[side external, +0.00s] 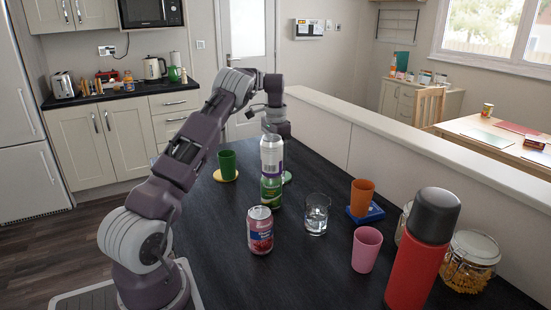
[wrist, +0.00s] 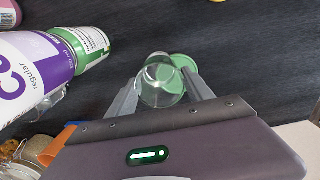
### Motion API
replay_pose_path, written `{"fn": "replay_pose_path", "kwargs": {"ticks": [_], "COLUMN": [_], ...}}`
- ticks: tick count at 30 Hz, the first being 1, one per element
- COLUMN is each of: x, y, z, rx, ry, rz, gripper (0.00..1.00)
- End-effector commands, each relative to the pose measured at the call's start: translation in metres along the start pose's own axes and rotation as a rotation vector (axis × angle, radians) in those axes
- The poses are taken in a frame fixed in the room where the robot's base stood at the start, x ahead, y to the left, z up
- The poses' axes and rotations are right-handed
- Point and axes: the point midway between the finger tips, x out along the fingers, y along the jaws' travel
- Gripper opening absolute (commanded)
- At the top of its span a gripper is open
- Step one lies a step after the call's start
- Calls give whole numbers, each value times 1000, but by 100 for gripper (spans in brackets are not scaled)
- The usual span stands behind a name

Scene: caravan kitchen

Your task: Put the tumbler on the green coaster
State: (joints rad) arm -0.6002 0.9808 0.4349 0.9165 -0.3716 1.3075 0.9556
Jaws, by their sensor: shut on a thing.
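A clear tumbler (wrist: 158,90) is between the fingers of my gripper (wrist: 163,78) in the wrist view; the gripper is shut on it. The green coaster (wrist: 183,61) lies on the dark table just beyond and to the right of the tumbler, partly covered by it. I cannot tell the height between them. In the side view only a sliver of the green coaster (side external: 288,177) shows behind the stacked cans. These cans hide the held tumbler and my fingertips there.
A white-purple can (side external: 272,157) stands on a green can (side external: 271,190), close to my gripper. A second clear glass (side external: 316,214), a red can (side external: 260,231), a pink cup (side external: 366,249) and a red bottle (side external: 419,256) stand nearer. A green cup (side external: 227,163) stands on a yellow coaster.

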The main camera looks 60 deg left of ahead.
Motion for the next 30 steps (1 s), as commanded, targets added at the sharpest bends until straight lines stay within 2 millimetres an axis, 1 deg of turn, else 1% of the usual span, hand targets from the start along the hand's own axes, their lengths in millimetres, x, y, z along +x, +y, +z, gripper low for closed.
{"fn": "replay_pose_path", "kwargs": {"ticks": [5,6,8,9,15,17,20,24,30], "x": [2,3,2,2,2,-1,-17,-50,-77], "y": [0,0,0,0,0,0,-1,-1,1], "z": [0,0,0,0,0,0,-1,-1,-1], "rx": [0,0,0,0,0,0,0,1,-4], "ry": [0,-1,-1,-1,0,0,3,3,5], "rz": [0,1,0,0,0,-1,-3,-5,-2], "gripper": [0,68,79,82,82,82,82,82,82]}}
